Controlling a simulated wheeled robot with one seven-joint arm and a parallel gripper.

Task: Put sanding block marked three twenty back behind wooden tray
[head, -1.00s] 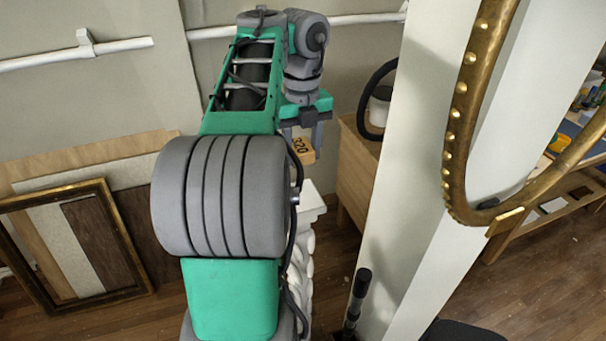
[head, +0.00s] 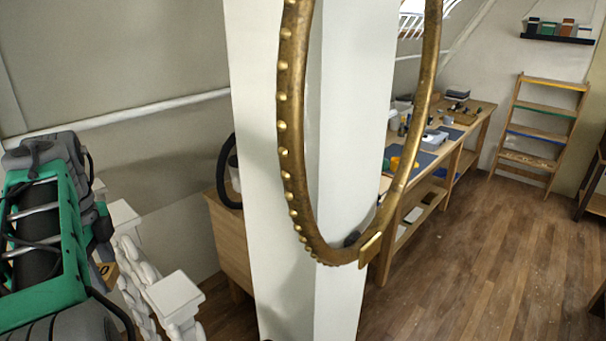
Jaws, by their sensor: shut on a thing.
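My gripper (head: 102,250) is at the left of the head view, mostly hidden behind my arm. It is shut on the sanding block (head: 107,271), a small tan wooden block with part of a dark marking showing. The rest of its number is hidden now. The block is held in the air beside white turned posts. I cannot make out a wooden tray in this view.
White turned posts (head: 172,296) stand close right of my gripper. A white pillar (head: 262,150) with a gilt oval frame (head: 289,160) blocks the middle. A wooden cabinet (head: 228,240) stands behind. A workbench (head: 470,128) and ladder shelf (head: 540,125) stand beyond open floor.

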